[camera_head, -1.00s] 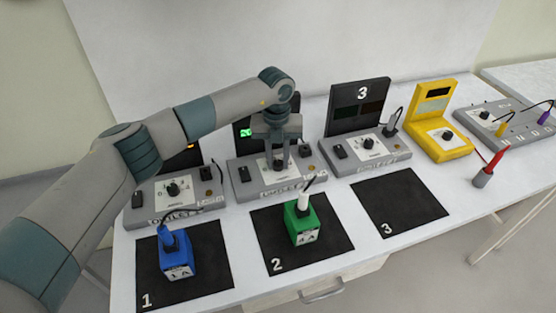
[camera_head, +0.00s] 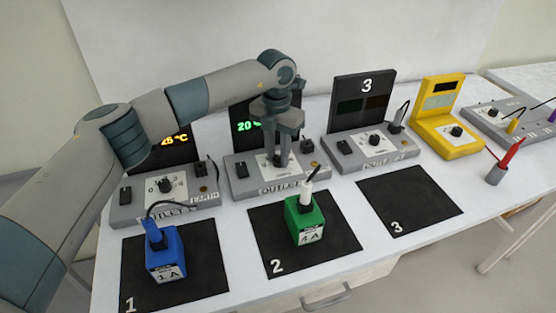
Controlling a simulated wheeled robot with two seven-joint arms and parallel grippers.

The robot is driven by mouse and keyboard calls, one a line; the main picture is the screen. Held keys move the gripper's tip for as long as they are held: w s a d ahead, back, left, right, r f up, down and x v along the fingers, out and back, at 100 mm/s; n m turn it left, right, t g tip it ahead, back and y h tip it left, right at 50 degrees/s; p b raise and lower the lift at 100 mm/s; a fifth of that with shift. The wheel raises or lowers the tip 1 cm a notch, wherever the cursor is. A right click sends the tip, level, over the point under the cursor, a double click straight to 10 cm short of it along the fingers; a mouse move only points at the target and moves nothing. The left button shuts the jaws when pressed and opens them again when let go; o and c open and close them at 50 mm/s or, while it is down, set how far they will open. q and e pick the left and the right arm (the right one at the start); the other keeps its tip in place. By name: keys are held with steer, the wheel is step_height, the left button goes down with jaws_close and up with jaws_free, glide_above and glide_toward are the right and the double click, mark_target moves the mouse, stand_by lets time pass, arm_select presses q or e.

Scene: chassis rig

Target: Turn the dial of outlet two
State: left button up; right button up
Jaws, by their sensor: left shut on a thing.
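The outlet two unit (camera_head: 243,182) is a grey box in the middle-left of the bench, with a dark display behind it that shows green digits. My left gripper (camera_head: 280,158) points down over its dial and is shut on the dial; the fingers hide most of the dial. A white dial plate with markings shows around the fingertips. A green block (camera_head: 306,227) marked 4 A, with a white plug on top, stands on the black mat 2 (camera_head: 262,241) in front. My right gripper is not in view.
Outlet one (camera_head: 125,212) with orange digits stands left, and outlet three (camera_head: 341,162) right. A blue 1 A block (camera_head: 164,262) stands on mat 1. A yellow meter (camera_head: 447,147) and a red probe (camera_head: 508,153) are further right. Mat 3 (camera_head: 410,205) is empty.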

arm_select(q)
steer(key=m+b, duration=0.4)
steer(key=m, duration=0.1)
steer(key=shift+w+f+b, duration=0.1)
steer(key=shift+b, duration=0.2)
steer(key=shift+m+b, duration=0.4)
steer(key=shift+m, duration=0.5)
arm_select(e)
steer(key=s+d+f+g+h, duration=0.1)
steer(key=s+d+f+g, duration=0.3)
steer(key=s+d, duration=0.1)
arm_select(q)
steer(key=shift+m+b, duration=0.35)
steer(key=shift+m, duration=0.25)
steer(key=shift+r+m, duration=0.2)
steer(key=shift+m, duration=0.4)
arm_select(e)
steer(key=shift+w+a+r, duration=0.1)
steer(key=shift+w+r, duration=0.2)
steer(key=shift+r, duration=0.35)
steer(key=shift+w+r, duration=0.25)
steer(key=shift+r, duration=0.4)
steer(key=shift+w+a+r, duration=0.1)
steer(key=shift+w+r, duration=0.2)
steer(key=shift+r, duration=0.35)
arm_select(q)
steer(key=o, duration=1)
steer(key=shift+o, duration=0.2)
